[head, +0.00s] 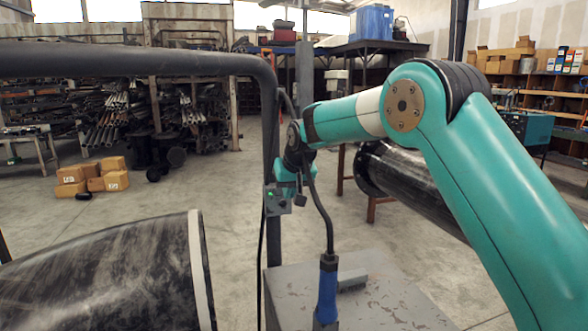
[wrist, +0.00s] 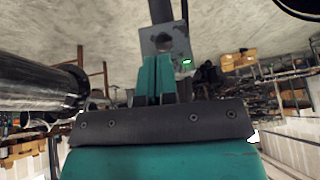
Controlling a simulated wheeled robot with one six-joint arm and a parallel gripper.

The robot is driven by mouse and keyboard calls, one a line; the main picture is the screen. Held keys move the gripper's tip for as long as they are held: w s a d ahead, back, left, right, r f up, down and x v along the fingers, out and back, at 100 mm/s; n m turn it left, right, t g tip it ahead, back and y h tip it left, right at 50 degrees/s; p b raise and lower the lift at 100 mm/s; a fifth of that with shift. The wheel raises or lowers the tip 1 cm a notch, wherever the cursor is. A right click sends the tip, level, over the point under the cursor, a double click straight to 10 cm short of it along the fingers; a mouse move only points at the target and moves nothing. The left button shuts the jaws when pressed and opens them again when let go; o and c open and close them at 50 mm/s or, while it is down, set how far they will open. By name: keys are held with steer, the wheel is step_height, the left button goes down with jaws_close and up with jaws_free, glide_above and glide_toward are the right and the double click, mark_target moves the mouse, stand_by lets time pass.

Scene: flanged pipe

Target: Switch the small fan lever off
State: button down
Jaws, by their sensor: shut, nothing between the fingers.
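A small grey switch box (head: 276,204) with a green light is fixed to the dark upright post. It also shows in the wrist view (wrist: 176,36), where a dark spot sits on its face. A small dark piece at the box's right side in the head view may be the lever; I cannot tell for sure. My gripper (head: 286,180) is at the box, just above it in the head view. In the wrist view my gripper's teal fingers (wrist: 155,66) are together and empty, their tips overlapping the box's edge. Whether they touch it is unclear.
A dark pipe frame (head: 130,60) bends down into the post beside my gripper. A blue-handled tool (head: 327,290) with a black cable stands at a grey metal box (head: 385,300). Large pipes (head: 110,275) lie at left and behind my arm. Open floor lies behind.

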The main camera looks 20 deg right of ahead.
mark_target(285, 205)
steer(key=shift+p+x, duration=0.35)
steer(key=shift+x, duration=0.75)
steer(key=shift+a, duration=0.15)
steer(key=shift+f+b, duration=0.2)
steer(key=shift+b, duration=0.15)
steer(key=shift+s+f+t+b, duration=0.15)
steer(key=shift+t+b, duration=0.15)
steer(key=shift+b, duration=0.55)
steer(key=b, duration=0.3)
steer(key=shift+s+f+t, duration=0.15)
steer(key=shift+f+t, duration=0.15)
steer(key=shift+t, duration=0.1)
steer(key=f+t+b, duration=0.2)
steer(key=b, duration=0.6)
steer(key=s+f+t+b, duration=0.1)
steer(key=f+t+b, duration=0.1)
steer(key=b, duration=0.6)
steer(key=shift+s+f+t, duration=0.15)
steer(key=shift+f+t, duration=0.05)
steer(key=shift+t, duration=0.1)
steer(key=shift+r, duration=0.1)
